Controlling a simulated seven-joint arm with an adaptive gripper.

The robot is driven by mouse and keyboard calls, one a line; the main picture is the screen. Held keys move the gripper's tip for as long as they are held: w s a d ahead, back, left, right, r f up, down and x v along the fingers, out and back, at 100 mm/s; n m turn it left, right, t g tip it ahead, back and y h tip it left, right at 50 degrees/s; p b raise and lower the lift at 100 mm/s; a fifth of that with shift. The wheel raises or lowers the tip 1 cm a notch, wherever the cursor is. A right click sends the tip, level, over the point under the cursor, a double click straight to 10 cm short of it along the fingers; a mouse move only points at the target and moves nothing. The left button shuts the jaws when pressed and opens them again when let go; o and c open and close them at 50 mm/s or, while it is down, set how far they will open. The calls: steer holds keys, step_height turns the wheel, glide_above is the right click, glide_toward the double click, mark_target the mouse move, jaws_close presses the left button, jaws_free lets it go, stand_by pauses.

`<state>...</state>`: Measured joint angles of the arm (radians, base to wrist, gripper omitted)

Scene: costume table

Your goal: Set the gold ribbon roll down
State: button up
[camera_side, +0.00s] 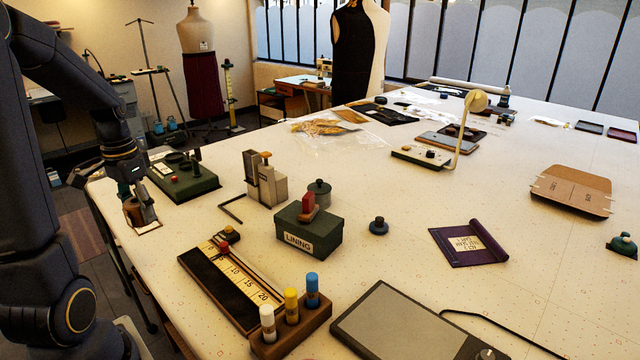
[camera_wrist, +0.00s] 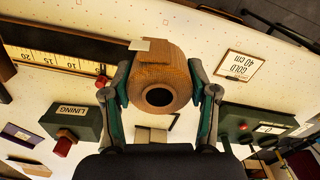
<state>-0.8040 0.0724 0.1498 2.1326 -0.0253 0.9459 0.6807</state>
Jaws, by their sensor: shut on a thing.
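The gold ribbon roll (camera_wrist: 165,65) is brown-gold with a dark round core and a short pale tail at its top. My gripper (camera_wrist: 158,92) is shut on it, one finger at each side. In the side view my gripper (camera_side: 141,203) is at the table's left edge, with the roll (camera_side: 131,210) partly hidden by the fingers. A card reading "GOLD 40 cm" (camera_wrist: 240,66) lies on the table, right of the roll in the wrist view. In the side view a framed card (camera_side: 149,229) shows just below the gripper. I cannot tell whether the roll touches the table.
A green device with knobs (camera_side: 184,178) stands right behind the gripper. A ruler board (camera_side: 232,278), a green LINING box (camera_side: 308,232) and a grey block stand (camera_side: 265,182) are further right. An L-shaped key (camera_side: 231,209) lies between. The table edge is close at left.

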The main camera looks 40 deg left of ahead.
mark_target(347, 234)
steer(key=w+d+f, duration=0.1)
steer(key=w+d, duration=0.2)
steer(key=w, duration=0.1)
steer(key=w+d+f+m, duration=0.1)
steer(key=w+d+f, duration=0.1)
steer(key=w+d, duration=0.1)
steer(key=w+d+f+m, duration=0.1)
steer(key=w+d, duration=0.2)
steer(key=w, duration=0.2)
steer(key=shift+d+f, duration=0.15)
steer(key=shift+d, duration=0.05)
steer(key=shift+m, duration=0.4)
steer(key=w+d+f, duration=0.1)
steer(key=d, duration=0.1)
steer(key=w+d, duration=0.2)
steer(key=d, duration=0.1)
steer(key=w+d+f, duration=0.1)
steer(key=d, duration=0.1)
steer(key=shift+w+d+f, duration=0.3)
steer(key=shift+d+f, duration=0.05)
steer(key=shift+m, duration=0.3)
steer(key=d, duration=0.2)
steer(key=w+d+f, duration=0.1)
steer(key=d, duration=0.2)
steer(key=w+d+f, duration=0.1)
steer(key=d, duration=0.1)
steer(key=shift+w+d+f, duration=0.1)
steer(key=shift+d+f, duration=0.15)
steer(key=shift+d, duration=0.1)
